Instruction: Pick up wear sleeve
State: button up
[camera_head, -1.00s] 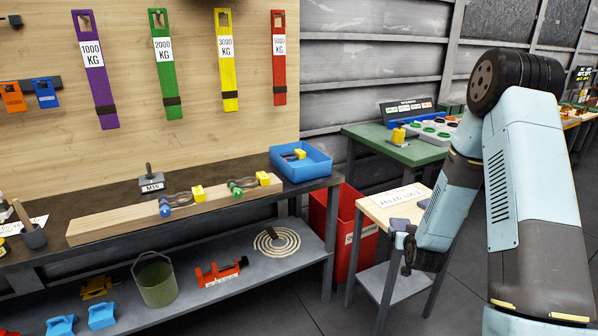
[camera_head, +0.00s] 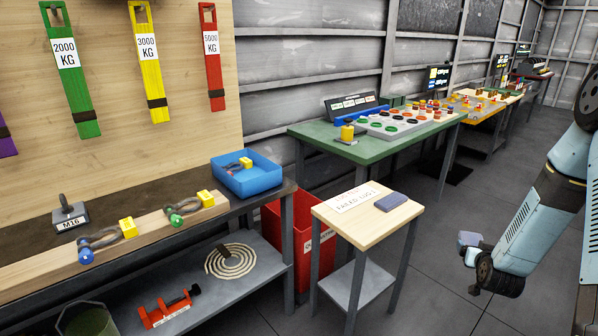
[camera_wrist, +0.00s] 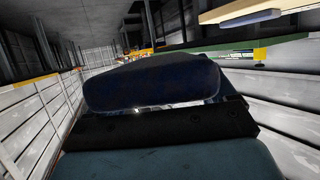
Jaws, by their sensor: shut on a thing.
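My gripper (camera_head: 469,256) is at the right of the head view, over open floor and apart from the small wooden table. It is shut on a slate-blue block, which I take for the wear sleeve (camera_head: 469,239). In the wrist view the wear sleeve (camera_wrist: 150,86) fills the middle as a dark, rounded block across the gripper's front; the fingertips are hidden. A similar blue-grey pad (camera_head: 391,201) lies on the small wooden table (camera_head: 372,230), beside a white labelled card (camera_head: 354,198).
The workbench (camera_head: 285,195) at left bears shackles and a blue tray (camera_head: 246,180). A green table (camera_head: 375,150) with coloured rings stands behind. The floor at right is clear.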

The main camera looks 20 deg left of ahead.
aim_at(387, 204)
jog(key=z, duration=0.45)
jog(key=i, duration=1.45)
